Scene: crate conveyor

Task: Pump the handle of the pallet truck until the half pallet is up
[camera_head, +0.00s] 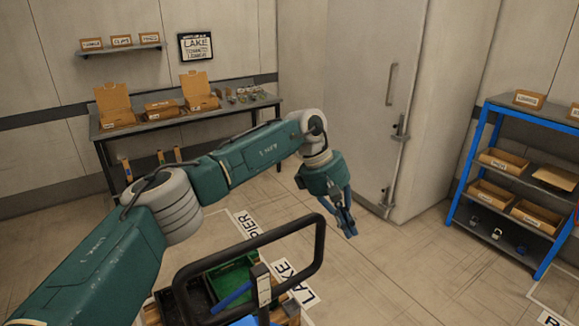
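My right gripper is out of view.
A workbench (180,118) with cardboard boxes stands at the back left under a small shelf. A tall grey door (365,90) is at the back. A blue rack (467,165) with boxes is at the right. Floor labels (283,270) lie near the truck. The centre-right floor is clear.

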